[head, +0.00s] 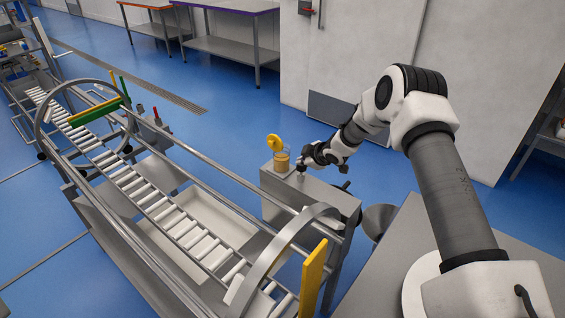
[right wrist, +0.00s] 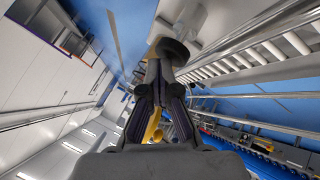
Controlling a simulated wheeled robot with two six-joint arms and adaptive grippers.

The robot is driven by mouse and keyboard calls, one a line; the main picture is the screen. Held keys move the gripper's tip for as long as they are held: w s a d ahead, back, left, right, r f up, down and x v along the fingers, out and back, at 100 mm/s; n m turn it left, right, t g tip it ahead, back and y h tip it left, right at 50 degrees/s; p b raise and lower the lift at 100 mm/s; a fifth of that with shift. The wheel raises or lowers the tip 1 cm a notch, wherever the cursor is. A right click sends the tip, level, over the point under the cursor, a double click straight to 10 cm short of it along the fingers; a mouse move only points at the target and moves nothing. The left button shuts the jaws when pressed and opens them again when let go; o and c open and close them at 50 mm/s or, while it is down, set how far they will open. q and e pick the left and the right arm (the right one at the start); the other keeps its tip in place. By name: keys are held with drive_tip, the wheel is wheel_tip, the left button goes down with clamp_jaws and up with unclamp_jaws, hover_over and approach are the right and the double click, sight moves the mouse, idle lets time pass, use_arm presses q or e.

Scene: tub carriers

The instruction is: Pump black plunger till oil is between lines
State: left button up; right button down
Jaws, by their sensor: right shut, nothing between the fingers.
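The oil reservoir (head: 281,161) is a small clear cup with amber oil and a raised yellow cap (head: 274,142). It stands on the far end of a grey metal box (head: 325,194) beside the conveyor. The level lines are too small to make out. My right gripper (head: 303,165) is shut and empty at the plunger (head: 300,177), just right of the reservoir. In the right wrist view the closed fingers (right wrist: 163,72) point at the plunger's black knob (right wrist: 173,50). I cannot tell whether they touch it. My left gripper is not in view.
A roller conveyor (head: 150,202) with steel rails and a curved hoop (head: 280,250) runs along the box's left side. A yellow guide plate (head: 312,280) stands near the front. Blue floor is clear behind the box; steel tables (head: 225,45) stand farther back.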

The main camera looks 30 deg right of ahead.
drive_tip(key=shift+f, duration=0.2)
drive_tip(key=shift+r, duration=0.15)
drive_tip(key=shift+r+p, duration=1.05)
drive_tip(key=shift+r, duration=0.1)
wheel_tip(320, 180, up, 6)
drive_tip(key=p, duration=0.5)
